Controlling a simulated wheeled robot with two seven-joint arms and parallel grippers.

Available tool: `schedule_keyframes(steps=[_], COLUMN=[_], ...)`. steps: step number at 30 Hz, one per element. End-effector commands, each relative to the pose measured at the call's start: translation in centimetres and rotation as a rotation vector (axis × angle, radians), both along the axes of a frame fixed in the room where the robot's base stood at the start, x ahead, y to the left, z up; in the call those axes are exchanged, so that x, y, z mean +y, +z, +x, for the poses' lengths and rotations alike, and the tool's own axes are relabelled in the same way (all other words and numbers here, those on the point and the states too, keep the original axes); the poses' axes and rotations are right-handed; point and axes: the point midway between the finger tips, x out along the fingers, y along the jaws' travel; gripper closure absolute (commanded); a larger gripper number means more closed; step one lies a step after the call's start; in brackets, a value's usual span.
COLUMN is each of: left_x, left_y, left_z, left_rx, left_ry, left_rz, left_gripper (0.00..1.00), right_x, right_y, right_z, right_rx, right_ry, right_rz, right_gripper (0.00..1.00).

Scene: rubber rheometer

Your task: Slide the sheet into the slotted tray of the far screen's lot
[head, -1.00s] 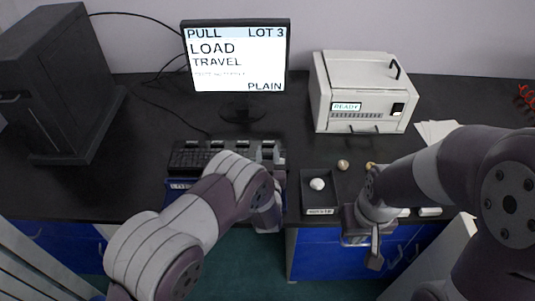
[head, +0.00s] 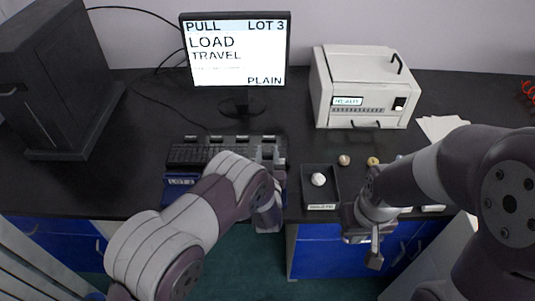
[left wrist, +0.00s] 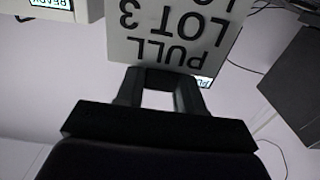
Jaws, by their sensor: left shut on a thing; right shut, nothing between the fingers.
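The far screen (head: 237,55) reads PULL, LOT 3, LOAD, TRAVEL and PLAIN. My left gripper (left wrist: 160,85) is shut on a pale sheet (left wrist: 175,35), whose upside-down print reads PULL, LOT 3. My right gripper (head: 374,258) is shut and empty, before the desk's front edge.
A dark tray (head: 319,197) holds a whitish lump (head: 318,180). Small tan pieces (head: 344,160) lie right of the dark tray.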

Motion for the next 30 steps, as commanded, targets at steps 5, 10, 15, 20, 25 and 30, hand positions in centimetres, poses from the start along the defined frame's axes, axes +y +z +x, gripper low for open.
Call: schedule_keyframes(steps=[5, 10, 15, 20, 25, 30], left_x=[0.0, 0.0, 0.0, 0.0, 0.0, -0.1], left_y=[-0.6, -1.0, -1.2, -1.2, -1.2, -1.3], left_z=[0.0, 0.0, 0.0, 0.0, 0.0, -1.9], left_rx=[0.000, 0.000, 0.000, 0.000, 0.000, 0.001], left_ry=[0.000, 0.000, 0.000, 0.000, 0.000, -0.003], left_rz=[0.000, 0.000, 0.000, 0.000, 0.000, 0.001], left_gripper=[1.00, 1.00, 0.56, 0.33, 0.33, 0.33], right_x=[0.0, 0.0, 0.0, 0.0, 0.0, 0.0], right_y=[-0.5, -0.9, -1.1, -1.1, -1.1, -1.5], right_z=[0.0, 0.0, 0.0, 0.0, 0.0, 0.0], right_rx=[0.000, 0.000, 0.000, 0.000, 0.000, 0.000], right_ry=[0.000, 0.000, 0.000, 0.000, 0.000, 0.000], right_rz=[0.000, 0.000, 0.000, 0.000, 0.000, 0.000], right_gripper=[1.00, 1.00, 1.00, 1.00, 1.00, 1.00])
